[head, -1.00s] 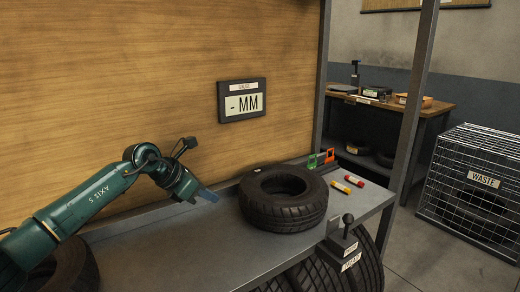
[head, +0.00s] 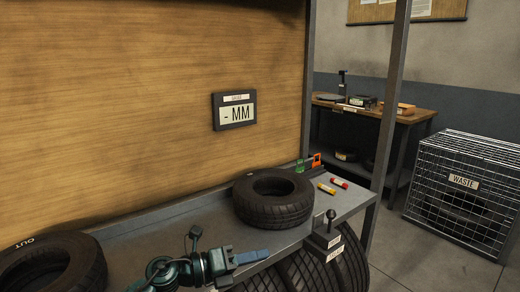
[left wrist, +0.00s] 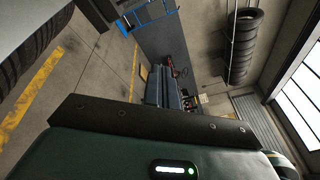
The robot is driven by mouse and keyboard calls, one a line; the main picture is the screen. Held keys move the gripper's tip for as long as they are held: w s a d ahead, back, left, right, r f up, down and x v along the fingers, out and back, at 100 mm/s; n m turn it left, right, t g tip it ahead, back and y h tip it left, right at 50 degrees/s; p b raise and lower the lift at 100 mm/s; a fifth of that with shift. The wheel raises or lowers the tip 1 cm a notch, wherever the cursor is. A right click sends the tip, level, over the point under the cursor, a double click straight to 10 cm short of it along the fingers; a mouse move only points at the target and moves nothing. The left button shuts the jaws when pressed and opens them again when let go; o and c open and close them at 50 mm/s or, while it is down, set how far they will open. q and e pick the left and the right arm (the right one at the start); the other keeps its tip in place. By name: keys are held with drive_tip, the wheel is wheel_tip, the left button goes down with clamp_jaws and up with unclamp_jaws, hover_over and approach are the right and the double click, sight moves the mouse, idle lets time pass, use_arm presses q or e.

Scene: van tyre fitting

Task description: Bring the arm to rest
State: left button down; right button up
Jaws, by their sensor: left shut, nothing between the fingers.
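My left arm's green links show low in the head view. My left gripper (head: 252,257) is shut and empty, low at the shelf's front part, its blue fingertips pointing right. It is apart from the black tyre (head: 273,200) lying flat on the grey shelf (head: 135,245). The left wrist view looks out over the hall floor, with nothing at the fingers. My right gripper is in neither view.
Another tyre (head: 50,268) lies at the left end. A lever box (head: 327,240) sits at the shelf's front edge. Two small markers (head: 327,188) and a green-and-orange item (head: 308,163) lie at right. A waste cage (head: 463,190) stands on the floor.

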use_arm(q)
drive_tip(key=s+a+f+n+t+y+p, duration=0.1)
drive_tip(key=s+a+f+n+y, duration=0.3)
drive_tip(key=n, duration=0.8)
drive_tip(key=s+a+f+n+t+y+p, duration=0.1)
drive_tip(key=s+a+f+n+y, duration=0.3)
drive_tip(key=s+f+n, duration=0.4)
drive_tip(key=s+a+f+n+t+y+p, duration=0.1)
drive_tip(key=s+a+f+n+t+y, duration=0.1)
drive_tip(key=s+a+f+n+y, duration=0.2)
drive_tip(key=s+a+f+n, duration=0.1)
drive_tip(key=s+f+n, duration=0.2)
drive_tip(key=s+n, duration=0.5)
drive_tip(key=shift+s+a+n+y, duration=0.25)
drive_tip(key=shift+n+y, duration=0.15)
drive_tip(key=shift+n, duration=1.5)
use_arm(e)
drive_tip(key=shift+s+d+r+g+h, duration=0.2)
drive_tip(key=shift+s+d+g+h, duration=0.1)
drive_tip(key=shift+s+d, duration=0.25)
use_arm(q)
drive_tip(key=shift+d+f, duration=0.1)
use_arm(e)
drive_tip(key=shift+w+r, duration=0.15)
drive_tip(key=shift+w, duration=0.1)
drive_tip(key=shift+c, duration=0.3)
